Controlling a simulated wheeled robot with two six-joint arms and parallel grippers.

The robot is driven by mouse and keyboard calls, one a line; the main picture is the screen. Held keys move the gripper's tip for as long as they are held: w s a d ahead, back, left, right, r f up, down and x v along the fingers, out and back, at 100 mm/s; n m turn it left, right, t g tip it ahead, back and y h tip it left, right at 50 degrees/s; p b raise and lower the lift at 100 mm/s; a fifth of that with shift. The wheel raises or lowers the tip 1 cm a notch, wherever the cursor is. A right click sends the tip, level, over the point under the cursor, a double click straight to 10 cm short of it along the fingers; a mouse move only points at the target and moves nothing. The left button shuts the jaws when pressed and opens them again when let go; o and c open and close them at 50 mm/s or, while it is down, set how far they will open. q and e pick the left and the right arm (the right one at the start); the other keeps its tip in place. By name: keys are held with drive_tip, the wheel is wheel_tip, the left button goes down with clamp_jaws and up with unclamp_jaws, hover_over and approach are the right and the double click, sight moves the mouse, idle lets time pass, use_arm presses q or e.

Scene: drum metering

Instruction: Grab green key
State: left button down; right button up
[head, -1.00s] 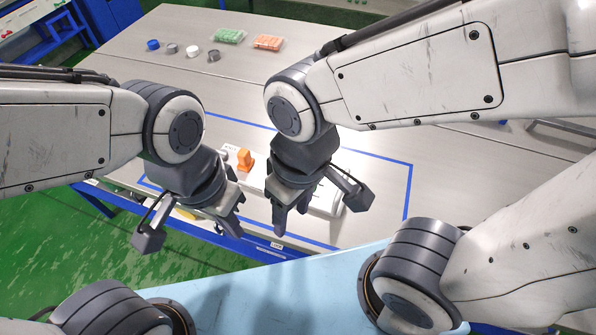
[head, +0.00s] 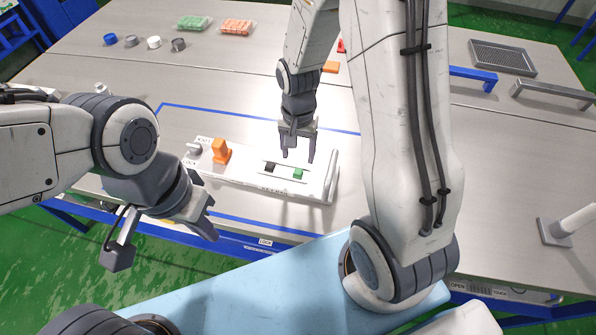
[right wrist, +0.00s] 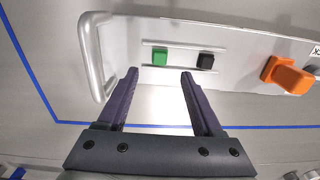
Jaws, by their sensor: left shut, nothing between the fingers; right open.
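The green key (head: 298,174) is a small block on the white panel (head: 240,186), beside a black key (head: 268,168). In the right wrist view the green key (right wrist: 160,57) lies beyond my fingertips, and the black key (right wrist: 205,61) is to its right. My right gripper (head: 299,158) is open above the panel near the two keys. In the right wrist view its fingers (right wrist: 158,75) are apart with nothing between them. My left gripper (head: 212,222) is shut and empty near the table's front edge, left of the panel.
An orange handle (head: 221,150) stands on the panel's left part. A grey bar handle (head: 332,176) is at its right end. Blue tape (head: 250,115) frames this area. Several small caps and trays of green (head: 194,22) and orange pieces lie at the back left.

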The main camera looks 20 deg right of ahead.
sight(298, 171)
drive_tip(key=shift+s+f+p, duration=0.15)
drive_tip(key=shift+f+p, duration=0.2)
drive_tip(key=shift+f, duration=2.7)
clamp_jaws()
